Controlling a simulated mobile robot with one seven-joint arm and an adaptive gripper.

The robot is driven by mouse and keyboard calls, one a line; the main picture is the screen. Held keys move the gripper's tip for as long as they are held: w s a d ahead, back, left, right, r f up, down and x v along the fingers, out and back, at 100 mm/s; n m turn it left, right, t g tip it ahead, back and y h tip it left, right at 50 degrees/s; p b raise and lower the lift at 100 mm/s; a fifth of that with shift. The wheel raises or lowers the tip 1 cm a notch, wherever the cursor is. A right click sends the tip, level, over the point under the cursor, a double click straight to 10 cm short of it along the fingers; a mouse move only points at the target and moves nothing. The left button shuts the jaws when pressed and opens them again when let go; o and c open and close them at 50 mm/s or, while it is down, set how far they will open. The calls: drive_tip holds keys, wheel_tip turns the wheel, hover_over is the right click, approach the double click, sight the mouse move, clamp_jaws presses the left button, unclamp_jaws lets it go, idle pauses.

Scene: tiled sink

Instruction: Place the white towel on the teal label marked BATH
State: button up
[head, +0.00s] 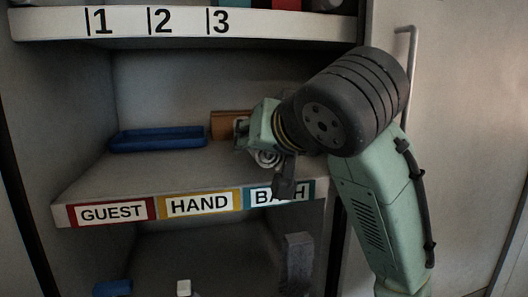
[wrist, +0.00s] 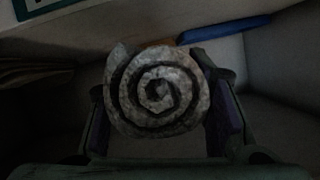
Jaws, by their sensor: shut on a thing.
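The white towel is rolled up, and its spiral end fills the middle of the wrist view (wrist: 160,92). In the head view a small part of the towel (head: 266,157) shows below my gripper. My gripper (wrist: 162,110) is shut on the towel, with a finger on each side of the roll. It is over the right part of the middle shelf. The teal label marked BATH (head: 303,188) is at the right end of that shelf's front edge, partly hidden by my gripper. I cannot tell whether the towel touches the shelf.
A blue tray (head: 158,139) lies on the middle shelf at left, with a brown block (head: 228,124) beside it. GUEST (head: 112,212) and HAND (head: 199,204) labels share the front edge. The numbered upper shelf (head: 280,24) is above. The shelf front at left is clear.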

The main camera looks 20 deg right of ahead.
drive_tip(key=w+d, duration=0.1)
drive_tip(key=w, duration=0.1)
drive_tip(key=w+d, duration=0.1)
drive_tip(key=w, duration=0.2)
drive_tip(key=w+d, duration=0.1)
drive_tip(key=w, duration=0.1)
drive_tip(key=shift+w+d+f+p, duration=0.2)
drive_tip(key=shift+d+f+p, duration=0.05)
drive_tip(key=shift+f+p, duration=0.1)
drive_tip(key=shift+w+d+f, duration=0.15)
drive_tip(key=shift+w+d, duration=0.05)
drive_tip(key=shift+w, duration=0.35)
wheel_tip(320, 180, down, 3)
drive_tip(key=b, duration=0.3)
drive_tip(key=shift+f, duration=0.15)
drive_tip(key=shift+f, duration=0.35)
drive_tip(key=o, duration=1.2)
drive_tip(key=shift+r, duration=0.1)
drive_tip(key=shift+r, duration=0.2)
drive_tip(key=b+v, duration=0.2)
drive_tip(key=v, duration=1)
